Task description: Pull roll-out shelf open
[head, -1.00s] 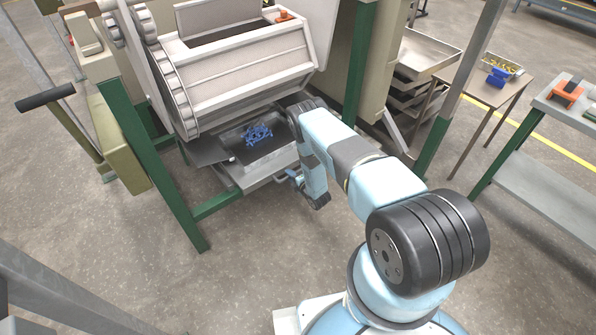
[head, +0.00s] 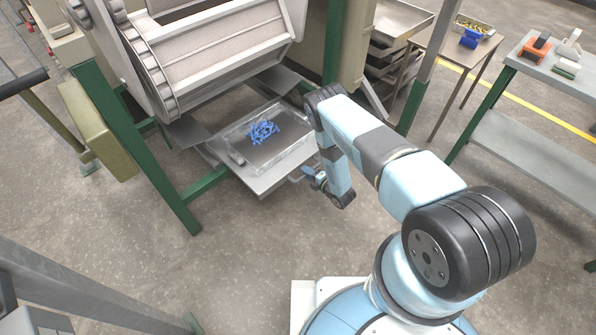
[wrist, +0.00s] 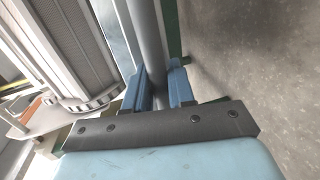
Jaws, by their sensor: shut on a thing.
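The roll-out shelf (head: 275,181) is a grey metal tray slid part way out from under the barrel in the head view. A clear bin (head: 237,138) with several blue parts (head: 263,132) stands on it. My gripper (head: 311,172) is at the shelf's front edge, by its bar handle (head: 294,180). In the wrist view my gripper's blue fingers (wrist: 161,88) are shut on the grey bar handle (wrist: 147,40), one on each side of it. In the head view my arm partly hides the shelf's right side.
The ribbed barrel (head: 205,50) hangs above in a green frame (head: 137,150). A table (head: 462,66) with a yellow-filled tray and a grey bench (head: 530,150) stand at the right. The floor in front of the shelf is clear.

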